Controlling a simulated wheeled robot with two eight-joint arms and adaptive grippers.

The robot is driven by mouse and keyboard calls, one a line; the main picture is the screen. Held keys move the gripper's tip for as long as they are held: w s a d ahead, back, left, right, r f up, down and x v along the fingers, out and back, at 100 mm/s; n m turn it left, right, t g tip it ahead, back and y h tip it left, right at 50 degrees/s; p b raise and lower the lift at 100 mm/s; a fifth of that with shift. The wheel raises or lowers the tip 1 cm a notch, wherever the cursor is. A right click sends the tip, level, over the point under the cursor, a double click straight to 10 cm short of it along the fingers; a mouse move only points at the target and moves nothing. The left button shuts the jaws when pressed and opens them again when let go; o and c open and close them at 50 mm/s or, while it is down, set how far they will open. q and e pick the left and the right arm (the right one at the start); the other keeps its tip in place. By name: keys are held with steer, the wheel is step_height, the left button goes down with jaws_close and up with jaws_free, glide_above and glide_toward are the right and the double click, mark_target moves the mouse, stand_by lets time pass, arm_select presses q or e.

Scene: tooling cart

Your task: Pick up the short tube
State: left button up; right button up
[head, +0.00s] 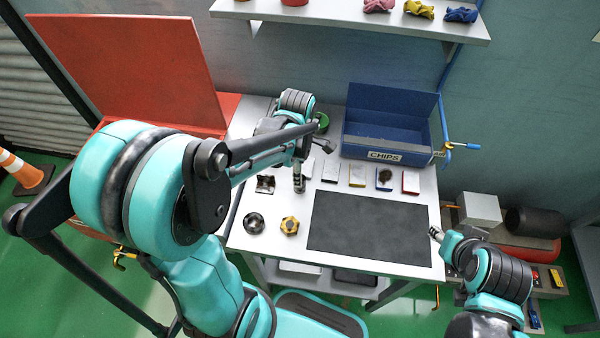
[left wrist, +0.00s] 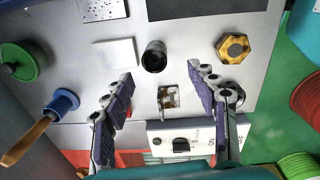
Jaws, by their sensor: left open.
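The short tube (left wrist: 154,56) is a dark, hollow cylinder standing on end on the light worktop in the left wrist view, its open mouth toward the camera. In the head view it shows as a dark upright shape (head: 299,186) below my left forearm. My left gripper (left wrist: 158,76) is open and empty, its two padded fingers spread on either side below the tube in the picture. In the head view my left arm largely hides this gripper. My right gripper (head: 437,232) is by the table's right edge, away from the tube; its jaw opening is too small to tell.
A metal bracket (left wrist: 168,97) lies close to the tube, with a white card (left wrist: 114,52) on its other side. A yellow hex nut (head: 289,226) and dark ring (head: 254,223) are nearer the front. A dark mat (head: 366,228) lies clear; a blue chips bin (head: 387,155) stands behind.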

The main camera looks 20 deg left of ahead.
arm_select(q)
steer(key=shift+w+n, duration=0.15)
steer(key=shift+n, duration=0.45)
steer(key=shift+a+f, duration=0.15)
steer(key=shift+f, duration=0.25)
steer(key=f+b, duration=0.1)
steer(key=f, duration=0.1)
steer(key=f+b, duration=0.1)
steer(key=f, duration=0.2)
steer(key=w+f, duration=0.1)
steer(key=f, duration=0.1)
steer(key=shift+f+b, duration=0.3)
steer(key=shift+b, duration=0.1)
steer(key=shift+s+r, duration=0.1)
steer(key=shift+c, duration=0.2)
jaws_close()
